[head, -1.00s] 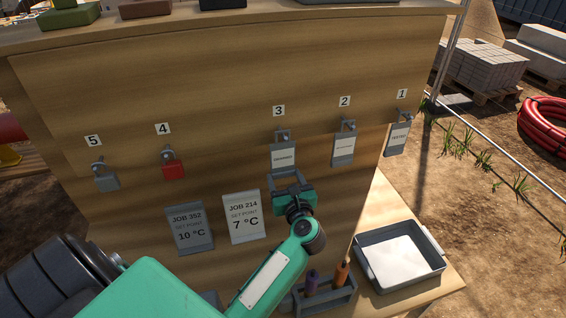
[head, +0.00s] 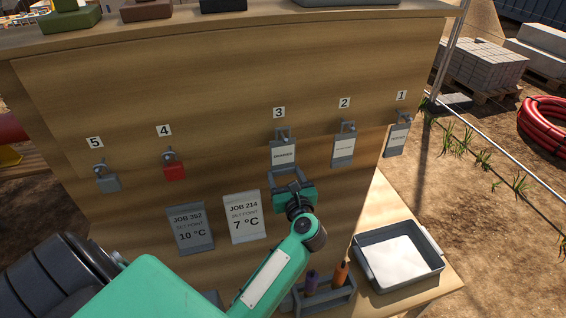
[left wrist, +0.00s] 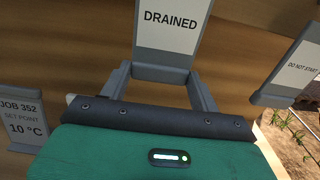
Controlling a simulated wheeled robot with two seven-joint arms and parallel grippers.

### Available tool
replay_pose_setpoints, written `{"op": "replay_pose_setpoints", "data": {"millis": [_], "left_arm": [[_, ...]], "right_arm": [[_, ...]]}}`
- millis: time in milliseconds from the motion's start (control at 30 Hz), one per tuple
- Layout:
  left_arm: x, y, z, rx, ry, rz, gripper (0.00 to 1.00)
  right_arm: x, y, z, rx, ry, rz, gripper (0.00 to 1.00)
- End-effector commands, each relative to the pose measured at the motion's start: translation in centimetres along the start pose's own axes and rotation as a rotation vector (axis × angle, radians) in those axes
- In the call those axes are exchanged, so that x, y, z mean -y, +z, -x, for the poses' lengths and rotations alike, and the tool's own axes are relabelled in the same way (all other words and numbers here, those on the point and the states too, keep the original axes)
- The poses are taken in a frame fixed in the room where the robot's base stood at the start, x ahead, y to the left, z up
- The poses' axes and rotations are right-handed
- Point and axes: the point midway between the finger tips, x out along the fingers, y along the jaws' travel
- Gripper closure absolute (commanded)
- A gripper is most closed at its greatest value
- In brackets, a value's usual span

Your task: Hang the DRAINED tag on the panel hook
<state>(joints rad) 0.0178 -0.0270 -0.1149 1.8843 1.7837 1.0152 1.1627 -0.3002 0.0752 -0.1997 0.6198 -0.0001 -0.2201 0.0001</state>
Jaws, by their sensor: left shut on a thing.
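The DRAINED tag (head: 283,153) is a grey plate with a white label, upright against the wooden panel (head: 220,95) under number 3. The hook (head: 282,134) under that number shows at the tag's top; I cannot tell whether the tag's hole is around it. My left gripper (head: 285,176) is shut on the tag's lower edge from below. In the left wrist view the DRAINED tag (left wrist: 167,38) stands between the two grey fingers of the left gripper (left wrist: 160,74), its top cut off by the frame. My right gripper is not in view.
Tags hang under number 2 (head: 344,150) and number 1 (head: 398,139). A red padlock (head: 173,167) and a grey padlock (head: 108,182) hang to the left. Two job cards (head: 190,229) (head: 244,217) sit lower. A grey tray (head: 373,278) stands at lower right.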

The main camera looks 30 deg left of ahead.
Motion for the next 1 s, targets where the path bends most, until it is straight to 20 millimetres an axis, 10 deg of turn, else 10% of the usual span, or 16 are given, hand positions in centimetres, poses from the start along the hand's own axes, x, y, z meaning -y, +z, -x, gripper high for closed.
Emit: {"op": "replay_pose_setpoints", "data": {"millis": [1000], "left_arm": [[0.0, -0.2, 5.8, -0.001, 0.000, 0.000, 1.00]], "right_arm": [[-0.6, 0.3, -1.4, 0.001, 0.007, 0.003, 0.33]]}}
